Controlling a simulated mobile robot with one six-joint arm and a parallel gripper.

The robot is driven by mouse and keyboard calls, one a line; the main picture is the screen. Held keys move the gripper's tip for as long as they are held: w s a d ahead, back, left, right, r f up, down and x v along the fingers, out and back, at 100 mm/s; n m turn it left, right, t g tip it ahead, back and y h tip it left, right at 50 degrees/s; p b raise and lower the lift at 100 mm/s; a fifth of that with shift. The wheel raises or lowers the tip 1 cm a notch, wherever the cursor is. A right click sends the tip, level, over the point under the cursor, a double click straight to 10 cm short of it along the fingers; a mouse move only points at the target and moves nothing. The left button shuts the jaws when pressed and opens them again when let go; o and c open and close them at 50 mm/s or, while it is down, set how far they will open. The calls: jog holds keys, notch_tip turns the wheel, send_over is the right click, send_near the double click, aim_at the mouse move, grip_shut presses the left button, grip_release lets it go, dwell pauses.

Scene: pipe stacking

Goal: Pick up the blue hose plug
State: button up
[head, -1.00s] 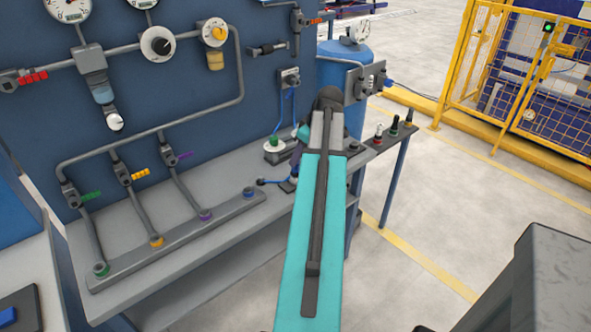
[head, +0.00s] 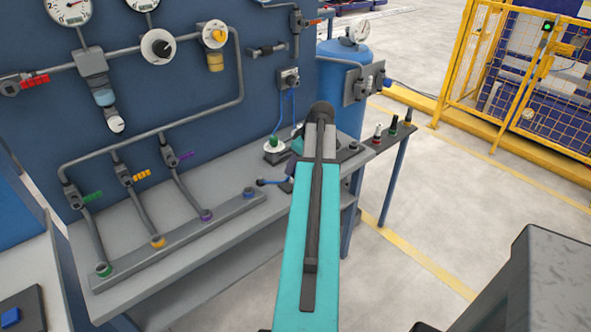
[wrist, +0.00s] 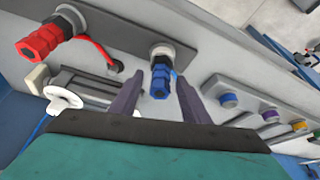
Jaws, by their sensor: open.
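The blue hose plug (wrist: 160,78) sits in a round socket on a grey plate, at the upper middle of the wrist view. My gripper (wrist: 159,90) is open, with one dark purple finger on each side of the plug. I cannot tell whether either finger touches it. In the head view my teal and grey arm covers the spot, so the plug cannot be made out there.
A red plug (wrist: 40,42) with a red strap is to the left on the same plate. A white handle (wrist: 62,97) is below it. A rail with blue, purple and yellow fittings (wrist: 270,116) is at right. A blue tank (head: 343,75) stands behind my arm.

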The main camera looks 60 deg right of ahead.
dwell(0.4)
grip_shut()
jog(key=shift+r, duration=0.15)
jog(key=shift+r+b, duration=0.55)
jog(key=shift+r, duration=0.9)
jog(key=s+a+r+b, duration=0.1)
jog(key=s+a, duration=0.1)
jog(key=s, duration=0.5)
jog(key=s+a+r+b, duration=0.1)
jog(key=s+a+b, duration=0.1)
jog(key=s, duration=0.6)
jog(key=shift+a, duration=0.55)
notch_tip(320, 180, up, 8)
jog(key=p, duration=0.6)
